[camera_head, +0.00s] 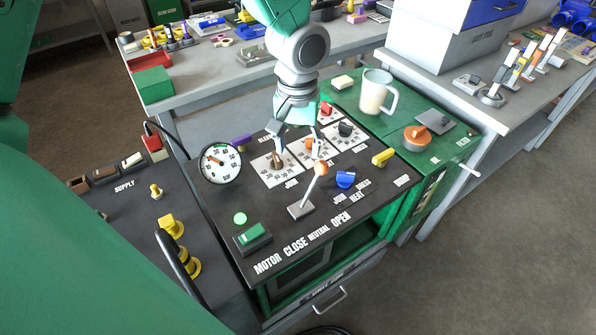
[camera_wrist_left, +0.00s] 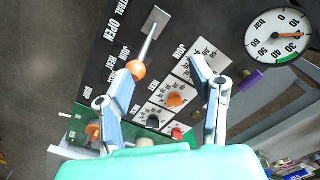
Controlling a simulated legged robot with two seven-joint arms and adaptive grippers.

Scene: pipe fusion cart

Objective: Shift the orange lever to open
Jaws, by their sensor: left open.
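The orange lever (camera_head: 321,169) has an orange ball on a thin metal shaft, rising from a grey base plate on the black panel. Its shaft leans toward the back right, behind the CLOSE, NEUTRAL and OPEN labels. My left gripper (camera_head: 297,146) is open and points down just behind the ball, above the dial cards. In the left wrist view the orange ball (camera_wrist_left: 136,70) shows beside the tip of the left-hand finger of my gripper (camera_wrist_left: 160,68). I cannot tell whether they touch. Nothing is between the fingers. My right gripper is not in view.
A round gauge (camera_head: 220,163) stands left of the gripper. A blue knob (camera_head: 346,179) and a yellow knob (camera_head: 384,157) sit to the right of the lever. A green button (camera_head: 253,236) is at the front left. A mug (camera_head: 374,92) stands behind on the green top.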

